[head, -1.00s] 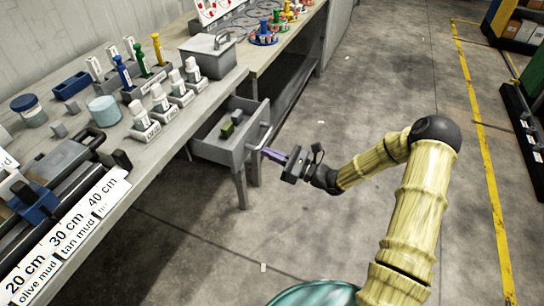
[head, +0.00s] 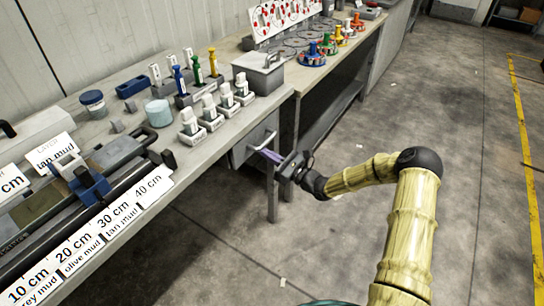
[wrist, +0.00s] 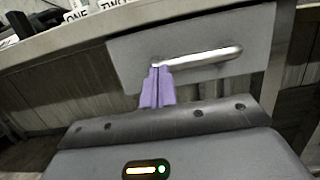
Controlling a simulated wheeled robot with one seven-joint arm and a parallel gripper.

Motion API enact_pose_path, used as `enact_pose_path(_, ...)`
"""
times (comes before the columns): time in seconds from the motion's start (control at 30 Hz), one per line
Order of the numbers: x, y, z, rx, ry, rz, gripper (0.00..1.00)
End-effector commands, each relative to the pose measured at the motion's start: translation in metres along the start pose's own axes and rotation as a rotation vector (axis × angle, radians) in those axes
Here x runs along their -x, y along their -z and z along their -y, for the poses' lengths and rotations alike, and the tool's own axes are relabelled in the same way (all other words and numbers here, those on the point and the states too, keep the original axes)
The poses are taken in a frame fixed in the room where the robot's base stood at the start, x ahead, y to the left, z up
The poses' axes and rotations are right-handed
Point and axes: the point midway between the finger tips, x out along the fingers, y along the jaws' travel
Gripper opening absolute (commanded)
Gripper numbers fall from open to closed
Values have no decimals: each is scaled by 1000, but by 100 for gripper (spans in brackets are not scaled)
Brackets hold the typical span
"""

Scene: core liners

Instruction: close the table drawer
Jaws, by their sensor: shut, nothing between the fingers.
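The grey table drawer (head: 240,152) is under the workbench top, with its front close to flush with the table frame. Its inside no longer shows in the head view. In the wrist view the drawer front (wrist: 230,66) fills the upper middle, with a pale bar handle (wrist: 205,57) across it. My gripper (head: 266,153) is in front of the drawer, its purple fingers pointing at the handle. In the wrist view the fingers (wrist: 154,68) are together and empty, their tips at the handle's left end. I cannot tell whether they touch it.
The workbench (head: 215,135) carries white labelled holders, coloured tools and a grey lidded box (head: 258,72). A table leg (head: 272,200) stands below my gripper. The concrete floor (head: 330,240) to the right is clear.

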Motion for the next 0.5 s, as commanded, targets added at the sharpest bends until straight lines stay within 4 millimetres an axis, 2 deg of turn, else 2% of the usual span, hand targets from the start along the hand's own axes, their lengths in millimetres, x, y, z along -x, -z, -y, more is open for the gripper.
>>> enact_pose_path(0.03, -6, -2, -1, 1, -1, 5, 0)
enact_pose_path(0.3, -8, -4, -2, 1, -3, 8, 0)
enact_pose_path(0.5, -1, -5, -1, 1, -4, 8, 0)
